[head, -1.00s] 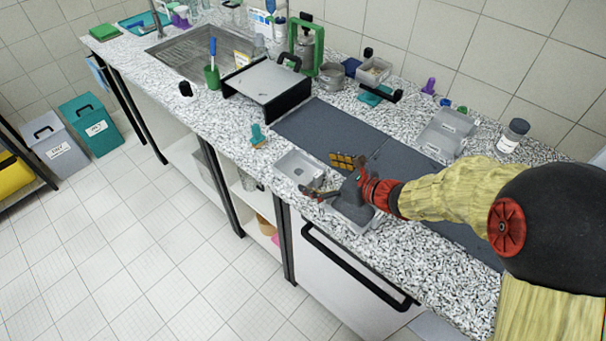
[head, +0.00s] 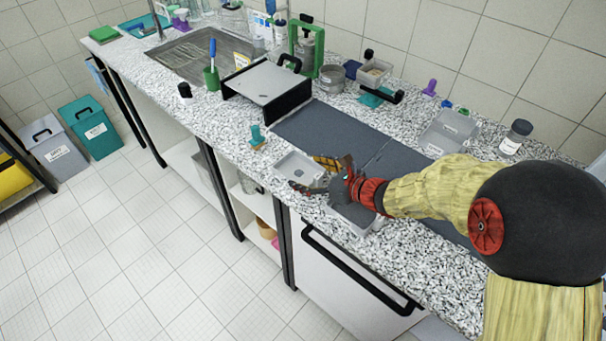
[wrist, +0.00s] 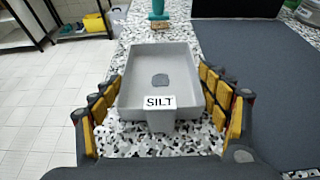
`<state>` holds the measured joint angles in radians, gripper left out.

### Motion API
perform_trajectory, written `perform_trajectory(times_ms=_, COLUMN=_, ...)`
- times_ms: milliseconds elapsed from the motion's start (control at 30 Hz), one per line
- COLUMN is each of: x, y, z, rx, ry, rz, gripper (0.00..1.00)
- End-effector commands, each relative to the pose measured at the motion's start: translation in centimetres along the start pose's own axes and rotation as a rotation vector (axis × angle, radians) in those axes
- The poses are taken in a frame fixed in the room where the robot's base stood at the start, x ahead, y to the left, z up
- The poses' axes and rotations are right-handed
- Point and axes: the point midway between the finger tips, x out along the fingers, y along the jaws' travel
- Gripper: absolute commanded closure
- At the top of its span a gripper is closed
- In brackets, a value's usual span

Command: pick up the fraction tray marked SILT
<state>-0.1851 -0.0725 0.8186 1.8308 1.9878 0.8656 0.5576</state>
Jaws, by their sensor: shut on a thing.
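The fraction tray marked SILT (wrist: 133,72) is a pale grey rectangular tray, with its white label facing me in the wrist view. A small dark grey patch of material lies on its floor. In the head view the tray (head: 286,165) sits upright on the speckled counter near its front edge. My gripper (wrist: 162,86) has its yellow-padded fingers along the tray's left and right walls and is shut on it. In the head view my gripper (head: 314,175) reaches the tray from the right. The tray appears to be on the counter still.
Another grey tray (head: 368,226) lies partly hidden under my gripper. Dark mats (head: 330,130) cover the counter behind. A teal-handled brush (head: 257,137) stands just beyond the SILT tray. Grey trays (head: 435,137) and a dark-lidded jar (head: 514,138) are at the back right.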

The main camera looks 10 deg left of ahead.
Motion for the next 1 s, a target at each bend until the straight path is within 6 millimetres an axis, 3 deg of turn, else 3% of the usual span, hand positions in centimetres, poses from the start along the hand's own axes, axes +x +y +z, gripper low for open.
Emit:
perform_trajectory(times_ms=367, x=0.0, y=0.0, z=0.0, rx=0.0, ry=0.0, rz=0.0, gripper=0.51)
perform_trajectory(times_ms=667, x=-0.1, y=0.0, z=0.3, rx=0.0, ry=0.0, rz=0.0, gripper=0.51)
perform_trajectory(times_ms=867, x=-0.8, y=0.0, z=1.9, rx=-0.002, ry=-0.002, rz=0.0, gripper=0.51)
perform_trajectory(times_ms=1000, x=-2.3, y=0.4, z=3.8, rx=-0.002, ry=-0.001, rz=-0.001, gripper=0.51)
